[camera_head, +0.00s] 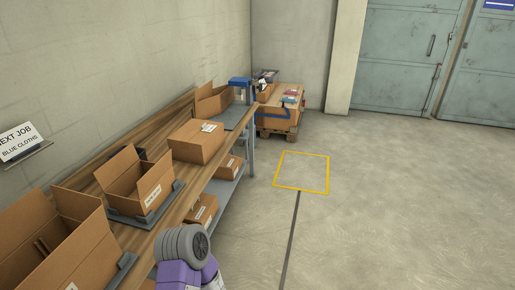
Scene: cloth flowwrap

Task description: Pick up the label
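White labels show on several cardboard boxes, and I cannot tell which one the task means. One label (210,127) is on top of the closed box (195,144) in the middle of the wooden bench. Another label (153,197) is on the front of an open box (122,178) nearer to me. A lower label (199,212) is on a box on the shelf under the bench. A purple and grey part of my arm shows at the bottom centre, in front of the bench edge. No gripper fingers show.
The wooden bench (178,115) runs along the left wall. A large open box (50,245) stands at its near end. A "NEXT JOB BLUE CLOTHS" sign (20,143) is at left. A loaded pallet (277,124) stands beyond the bench. The floor at right is clear, with a yellow square (327,172).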

